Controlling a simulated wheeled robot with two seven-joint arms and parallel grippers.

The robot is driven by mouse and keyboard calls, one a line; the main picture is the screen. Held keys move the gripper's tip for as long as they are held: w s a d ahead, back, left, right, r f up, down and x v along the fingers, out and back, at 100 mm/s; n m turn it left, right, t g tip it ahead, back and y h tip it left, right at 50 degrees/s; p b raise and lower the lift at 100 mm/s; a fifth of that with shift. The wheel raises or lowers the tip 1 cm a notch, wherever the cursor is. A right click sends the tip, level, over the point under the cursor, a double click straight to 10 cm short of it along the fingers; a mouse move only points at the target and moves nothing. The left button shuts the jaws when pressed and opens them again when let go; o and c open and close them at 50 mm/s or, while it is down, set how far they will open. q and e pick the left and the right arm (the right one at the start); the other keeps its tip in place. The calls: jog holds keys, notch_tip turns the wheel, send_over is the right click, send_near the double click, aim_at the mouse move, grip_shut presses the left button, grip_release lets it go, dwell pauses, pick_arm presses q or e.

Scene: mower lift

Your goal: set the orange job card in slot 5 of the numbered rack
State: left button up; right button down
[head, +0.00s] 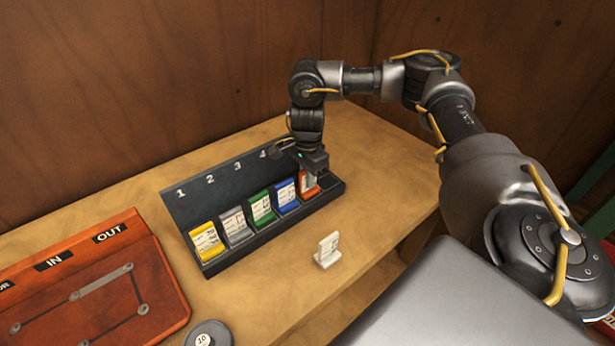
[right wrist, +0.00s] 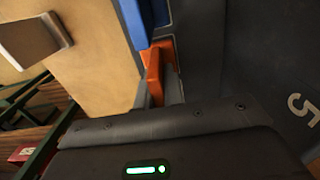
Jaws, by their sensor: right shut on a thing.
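The dark numbered rack (head: 190,209) stands on the wooden bench, with 1 to 4 readable in the head view; my right gripper covers the fifth number there. The 5 (right wrist: 300,108) shows in the right wrist view. My right gripper (head: 313,168) points down at the rack's right end, shut on the orange job card (head: 308,186). The card is at the fifth place, right of the blue card (head: 287,196), roughly level with the others. It also shows between the fingers in the right wrist view (right wrist: 153,75). Whether it rests on the slot floor is hidden. My left gripper is out of view.
Yellow (head: 206,242), grey (head: 236,226) and green (head: 262,208) cards fill the rack's other places. A small white block-like piece (head: 327,251) stands in front of the rack. A red IN/OUT board (head: 150,290) and a round dark disc (head: 210,334) are at left front.

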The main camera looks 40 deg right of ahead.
jog(key=shift+f, duration=0.2)
jog(key=c, duration=1.5)
grip_release()
jog(key=shift+r, duration=0.5)
notch_tip(320, 180, up, 12)
jog(key=shift+f, duration=0.25)
